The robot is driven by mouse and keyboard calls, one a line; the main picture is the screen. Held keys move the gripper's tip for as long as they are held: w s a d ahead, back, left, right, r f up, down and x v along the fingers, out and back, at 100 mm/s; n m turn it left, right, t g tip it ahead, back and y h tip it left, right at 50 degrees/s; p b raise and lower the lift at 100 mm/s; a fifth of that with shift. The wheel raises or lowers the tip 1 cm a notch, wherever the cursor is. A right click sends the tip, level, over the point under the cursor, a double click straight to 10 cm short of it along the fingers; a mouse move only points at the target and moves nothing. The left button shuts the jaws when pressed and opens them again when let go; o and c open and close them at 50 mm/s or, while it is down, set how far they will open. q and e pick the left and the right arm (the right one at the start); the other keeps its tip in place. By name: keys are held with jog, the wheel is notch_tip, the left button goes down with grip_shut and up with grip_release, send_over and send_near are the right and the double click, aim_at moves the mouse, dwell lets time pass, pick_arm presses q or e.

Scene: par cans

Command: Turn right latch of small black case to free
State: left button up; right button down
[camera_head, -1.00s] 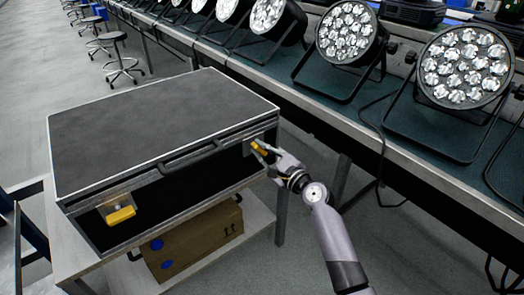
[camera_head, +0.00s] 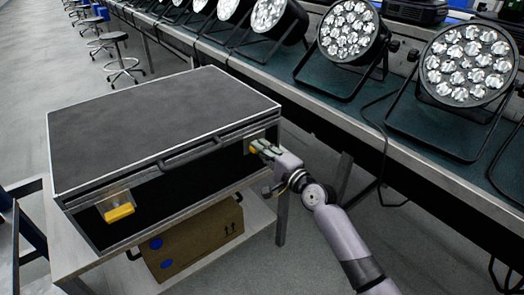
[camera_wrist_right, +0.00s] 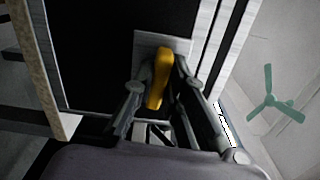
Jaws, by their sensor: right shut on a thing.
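The small black case (camera_head: 160,120) stands closed on a table, with silver edges and a handle on its front. Its left latch has a yellow lever (camera_head: 119,213) that lies roughly level along the front. The right latch's yellow lever (camera_head: 253,149) is largely covered by my right gripper (camera_head: 259,148) in the head view. In the right wrist view the yellow lever (camera_wrist_right: 159,78) stands between the two fingers of my right gripper (camera_wrist_right: 156,90), in front of a grey latch plate (camera_wrist_right: 178,44). The right gripper is shut on this lever. My left gripper is not in view.
A cardboard box (camera_head: 195,240) sits on the shelf under the case. A long bench (camera_head: 400,125) with several par cans (camera_head: 347,31) runs along the right, close behind my right arm. Stools (camera_head: 118,62) stand at the back left on open floor.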

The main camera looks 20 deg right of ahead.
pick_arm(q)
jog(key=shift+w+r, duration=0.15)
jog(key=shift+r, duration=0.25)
pick_arm(e)
jog(key=shift+f+n, duration=0.1)
jog(key=shift+n, duration=0.4)
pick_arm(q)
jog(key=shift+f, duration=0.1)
pick_arm(e)
jog(key=c, duration=1.6)
grip_release()
jog(key=v, duration=1.2)
